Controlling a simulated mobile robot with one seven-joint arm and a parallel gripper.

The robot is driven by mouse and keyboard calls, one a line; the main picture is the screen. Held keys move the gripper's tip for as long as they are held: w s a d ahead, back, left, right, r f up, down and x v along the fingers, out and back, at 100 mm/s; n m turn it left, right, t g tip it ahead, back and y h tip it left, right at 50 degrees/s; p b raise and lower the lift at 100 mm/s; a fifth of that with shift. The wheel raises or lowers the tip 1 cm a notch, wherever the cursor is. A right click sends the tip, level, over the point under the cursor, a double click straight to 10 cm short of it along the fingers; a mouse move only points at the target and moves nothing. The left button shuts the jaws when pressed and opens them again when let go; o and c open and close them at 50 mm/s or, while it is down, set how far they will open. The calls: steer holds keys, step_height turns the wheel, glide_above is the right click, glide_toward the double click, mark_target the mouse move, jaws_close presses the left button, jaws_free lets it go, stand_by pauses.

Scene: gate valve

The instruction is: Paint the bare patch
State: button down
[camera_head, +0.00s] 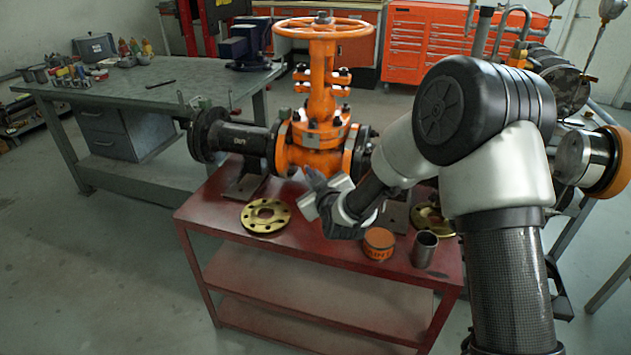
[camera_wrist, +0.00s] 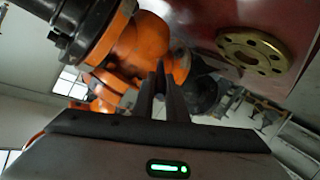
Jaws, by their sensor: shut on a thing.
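The orange gate valve (camera_head: 318,115) stands upright on the red table, with a handwheel on top. In the wrist view its orange body (camera_wrist: 145,45) fills the upper left. I cannot make out a bare patch. My gripper (camera_head: 312,180) is just in front of the valve's lower body, pointing up and left. In the wrist view my gripper (camera_wrist: 167,72) shows its dark fingers close together, shut on a slim dark thing that they mostly hide. I cannot tell whether it touches the valve. An orange paint tin (camera_head: 379,243) stands at the table's front, right of my gripper.
A grey metal cup (camera_head: 425,249) stands right of the tin. A brass flange (camera_head: 265,216) lies on the red table (camera_head: 300,243); it also shows in the wrist view (camera_wrist: 252,51). A dark pipe (camera_head: 235,138) runs left from the valve. A workbench (camera_head: 150,85) is behind left.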

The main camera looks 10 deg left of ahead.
steer(key=shift+d, duration=3.05)
steer(key=shift+a, duration=3.1)
steer(key=shift+s, duration=0.15)
steer(key=shift+s+a, duration=0.2)
steer(key=shift+s, duration=2.7)
steer(key=s, duration=0.3)
steer(key=shift+a, duration=0.1)
steer(key=shift+w, duration=0.1)
